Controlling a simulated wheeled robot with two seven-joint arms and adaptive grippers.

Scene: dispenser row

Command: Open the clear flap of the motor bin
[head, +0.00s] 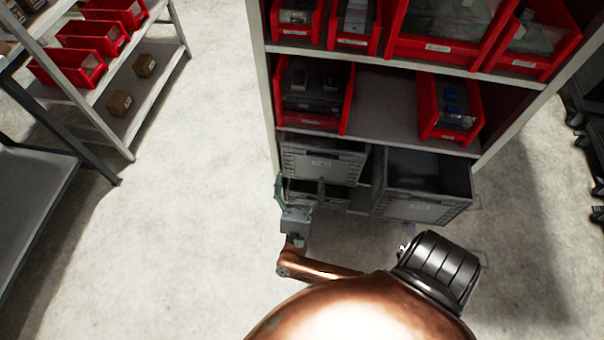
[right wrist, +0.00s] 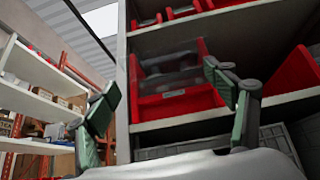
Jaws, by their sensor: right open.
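A red bin with dark parts in it, which looks like the motor bin (head: 346,112), stands at the left of the lower red-bin shelf. In the right wrist view this red bin (right wrist: 175,105) has a clear flap (right wrist: 168,68) across its upper front, seemingly down; its exact edges are hard to make out. My right gripper (head: 299,192) is open and empty, below and in front of that bin, by the grey drawers. Its spread green fingers show in the right wrist view (right wrist: 160,84), apart from the bin. My left gripper is not in view.
Another red bin (head: 428,118) stands right on the same shelf, with bare shelf (head: 385,105) between. Grey bins (head: 322,166) sit below, the right one (head: 420,208) jutting out. Several red bins fill the shelf above. A side rack (head: 115,85) stands left; the floor between is clear.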

